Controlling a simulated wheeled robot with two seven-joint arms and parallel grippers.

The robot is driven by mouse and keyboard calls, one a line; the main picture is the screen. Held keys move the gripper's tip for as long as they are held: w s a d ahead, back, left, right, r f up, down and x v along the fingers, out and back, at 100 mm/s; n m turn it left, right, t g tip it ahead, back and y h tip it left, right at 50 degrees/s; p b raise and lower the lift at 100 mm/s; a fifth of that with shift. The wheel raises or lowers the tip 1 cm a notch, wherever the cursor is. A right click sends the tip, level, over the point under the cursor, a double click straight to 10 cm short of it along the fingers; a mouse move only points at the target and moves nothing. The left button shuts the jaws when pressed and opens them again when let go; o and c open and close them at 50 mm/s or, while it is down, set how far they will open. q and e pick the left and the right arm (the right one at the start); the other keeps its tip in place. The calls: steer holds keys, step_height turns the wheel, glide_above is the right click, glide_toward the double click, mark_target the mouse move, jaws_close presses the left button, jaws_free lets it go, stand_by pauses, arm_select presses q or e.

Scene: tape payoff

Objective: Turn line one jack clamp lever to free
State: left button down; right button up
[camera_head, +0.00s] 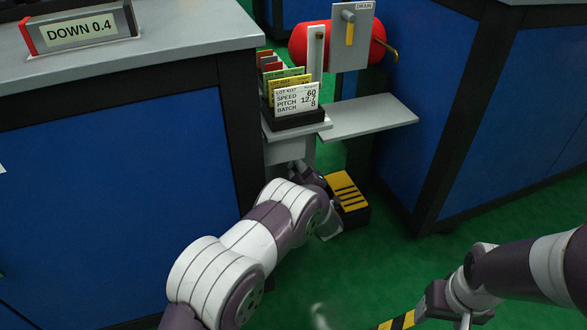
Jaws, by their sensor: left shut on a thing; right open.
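I cannot make out a jack clamp lever labelled as such. My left gripper (306,174) is low between the two blue cabinets, under the card holder and beside a black block with a yellow striped top (346,191). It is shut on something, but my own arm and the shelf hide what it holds. My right gripper (459,311) is at the bottom right, open, near a yellow-and-black striped piece (398,321) cut off by the frame edge.
A "DOWN 0.4" display (82,30) sits on the left cabinet.

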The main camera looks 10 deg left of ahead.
arm_select(q)
steer(key=n, duration=0.4)
steer(key=shift+w+d+r+n, duration=0.15)
steer(key=shift+d+r+n, duration=0.15)
steer(key=shift+r, duration=0.05)
steer(key=shift+r+n, duration=0.25)
steer(key=shift+n, duration=0.8)
steer(key=shift+r+n, duration=0.2)
steer(key=shift+n, duration=0.85)
steer(key=c, duration=1.1)
jaws_free()
steer(key=shift+d+r, duration=0.1)
